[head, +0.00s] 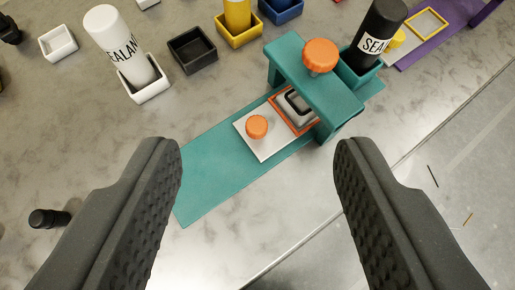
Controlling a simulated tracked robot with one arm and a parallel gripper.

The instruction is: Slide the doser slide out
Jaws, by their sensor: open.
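The doser slide (262,147) is a light grey plate with an orange knob (256,127). It lies on a teal base strip (203,182), with its far end under a teal bridge (318,76) topped by a larger orange knob (320,56). An orange-framed part holding a grey block with a black ring (297,106) sits at the slide's far end, partly hidden by the bridge. My gripper (256,160) is open and empty. Its two dark ribbed fingers stand wide apart in the foreground, on either side of the slide's near end in the picture.
A white sealant bottle (119,45) stands in a white holder at upper left. A black bottle (374,37) stands in a teal holder behind the bridge. Black (192,50), yellow (238,33) and blue trays line the back. A small black cylinder (48,219) lies at left.

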